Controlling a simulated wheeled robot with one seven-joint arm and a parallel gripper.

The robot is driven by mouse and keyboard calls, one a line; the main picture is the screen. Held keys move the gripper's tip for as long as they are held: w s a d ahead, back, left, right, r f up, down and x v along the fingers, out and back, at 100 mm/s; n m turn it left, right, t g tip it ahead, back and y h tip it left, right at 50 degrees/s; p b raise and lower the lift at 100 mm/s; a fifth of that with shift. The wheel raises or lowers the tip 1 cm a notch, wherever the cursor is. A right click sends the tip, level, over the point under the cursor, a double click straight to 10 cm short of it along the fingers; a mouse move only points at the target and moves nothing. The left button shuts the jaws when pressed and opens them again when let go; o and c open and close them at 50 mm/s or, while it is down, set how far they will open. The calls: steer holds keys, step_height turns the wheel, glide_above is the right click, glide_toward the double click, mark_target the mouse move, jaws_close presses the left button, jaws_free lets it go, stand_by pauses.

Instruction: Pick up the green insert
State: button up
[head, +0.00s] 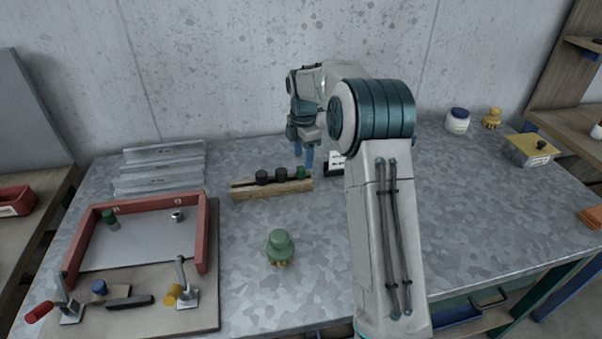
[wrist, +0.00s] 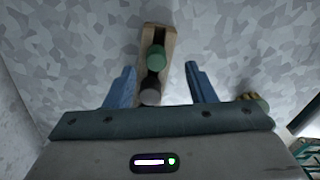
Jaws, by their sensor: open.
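A small green insert (head: 301,172) stands at the right end of a wooden rack (head: 290,189), beside two dark inserts (head: 262,177). In the wrist view the green insert (wrist: 158,58) sits in the rack's slot, with a dark grey-topped insert (wrist: 150,92) behind it. My gripper (head: 303,160) is above the rack's right end with its blue fingers pointing down. In the wrist view my gripper (wrist: 160,70) is open and empty, its fingers on either side of the rack; the green insert shows between and slightly beyond the tips, apart from both.
A green knobbed piece (head: 280,247) stands in front of the rack. Grey metal strips (head: 160,170) lie behind the frame. A small sign (head: 336,162) stands right of the rack.

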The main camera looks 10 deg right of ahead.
mark_target(301, 168)
steer(key=shift+w+a+f+p, duration=0.15)
steer(key=shift+f+p, duration=0.15)
steer(key=shift+f, duration=1.2)
steer(key=shift+w+a+f+p, duration=0.1)
steer(key=shift+f+p, duration=0.2)
steer(key=shift+f, duration=1.15)
steer(key=c, duration=1.1)
